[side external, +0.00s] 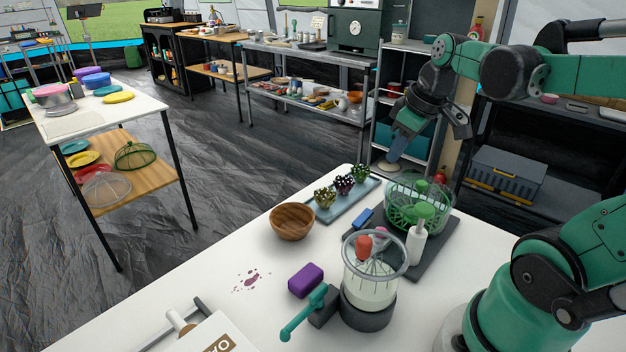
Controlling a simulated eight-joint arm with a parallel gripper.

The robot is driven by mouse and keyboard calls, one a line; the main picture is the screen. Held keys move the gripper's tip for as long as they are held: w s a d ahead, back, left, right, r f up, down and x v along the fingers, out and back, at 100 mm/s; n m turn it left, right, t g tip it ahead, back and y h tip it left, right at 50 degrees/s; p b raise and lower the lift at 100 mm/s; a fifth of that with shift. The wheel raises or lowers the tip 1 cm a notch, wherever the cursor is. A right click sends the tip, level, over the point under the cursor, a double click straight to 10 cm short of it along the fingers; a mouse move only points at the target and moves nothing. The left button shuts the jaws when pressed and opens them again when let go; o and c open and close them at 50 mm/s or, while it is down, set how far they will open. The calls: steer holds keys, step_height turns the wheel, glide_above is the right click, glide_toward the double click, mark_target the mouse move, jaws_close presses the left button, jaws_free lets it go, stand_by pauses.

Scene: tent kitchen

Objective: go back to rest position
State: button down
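My gripper (408,138) hangs in the air above the far right part of the white table (225,262), over the green wire basket (402,212) and apart from it. It points down and slightly left, with a blue-grey part at its lower end. At this angle I cannot tell whether its fingers are apart or closed, or whether the blue-grey part is a finger or something held. My green arm comes in from the right edge.
On the table are a wooden bowl (293,221), a purple sponge (306,280), a clear jug (371,290) with a whisk, a white bottle (416,243) and a tray (345,203) of small plants. A purple stain (250,281) marks the surface. Shelving stands behind my gripper.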

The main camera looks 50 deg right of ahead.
steer(key=w+a+f+t, duration=0.1)
steer(key=a+f+t, duration=0.1)
steer(key=a, duration=1)
steer(key=shift+w+a+f+m+t+y, duration=0.15)
steer(key=shift+w+a+m+t+y, duration=0.2)
steer(key=shift+t, duration=0.25)
